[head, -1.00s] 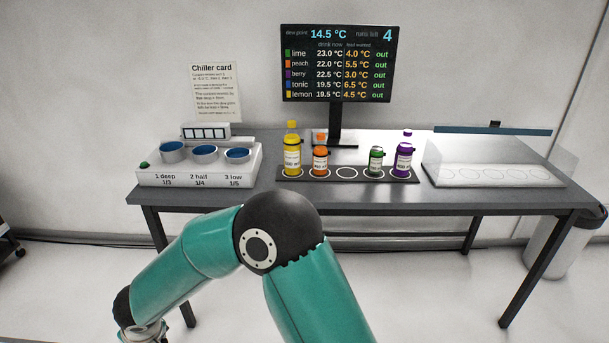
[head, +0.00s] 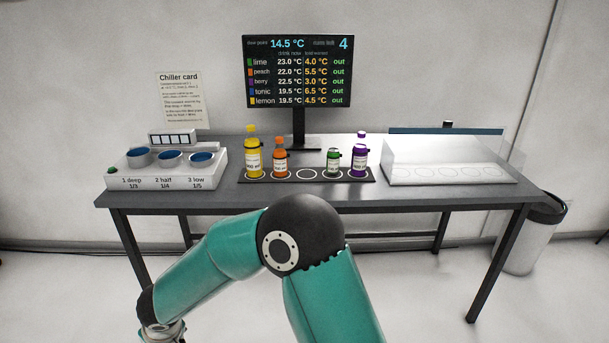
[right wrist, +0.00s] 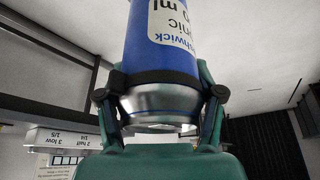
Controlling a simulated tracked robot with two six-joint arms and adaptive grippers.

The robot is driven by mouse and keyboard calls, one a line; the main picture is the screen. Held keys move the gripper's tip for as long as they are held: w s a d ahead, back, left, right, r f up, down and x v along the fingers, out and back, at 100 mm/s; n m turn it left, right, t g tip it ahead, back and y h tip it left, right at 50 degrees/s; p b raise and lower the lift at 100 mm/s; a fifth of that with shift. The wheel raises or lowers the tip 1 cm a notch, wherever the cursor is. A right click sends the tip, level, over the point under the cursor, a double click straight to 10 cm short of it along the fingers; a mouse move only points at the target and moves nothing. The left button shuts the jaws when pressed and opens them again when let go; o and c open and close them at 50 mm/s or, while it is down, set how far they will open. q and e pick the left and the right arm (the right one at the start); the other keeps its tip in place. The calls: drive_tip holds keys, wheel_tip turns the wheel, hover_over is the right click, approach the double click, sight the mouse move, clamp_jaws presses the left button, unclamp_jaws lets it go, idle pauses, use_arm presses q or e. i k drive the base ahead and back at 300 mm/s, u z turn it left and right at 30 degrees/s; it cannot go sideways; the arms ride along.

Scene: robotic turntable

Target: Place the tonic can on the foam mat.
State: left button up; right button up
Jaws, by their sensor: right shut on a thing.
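The tonic can (right wrist: 160,55) is blue with a white label and a silver end, and it fills the middle of the right wrist view. My right gripper (right wrist: 163,95) is shut on it, with a finger on either side near the silver end. The can does not show in the head view. The dark foam mat (head: 365,181) lies on the table with a row of white ring marks. Yellow, orange, green and purple drinks stand on it, and the middle ring is empty. My left gripper is not in view.
The white chiller (head: 165,180) with blue-filled wells stands left on the table (head: 420,197). A clear-topped white case (head: 445,173) stands right. The screen (head: 297,72) rises behind the mat. A bin (head: 530,238) stands at the right. My teal arm crosses the foreground.

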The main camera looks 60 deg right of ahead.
sight(306, 173)
drive_tip(key=z, duration=3.75)
drive_tip(key=k, duration=0.1)
drive_tip(key=u, duration=2.6)
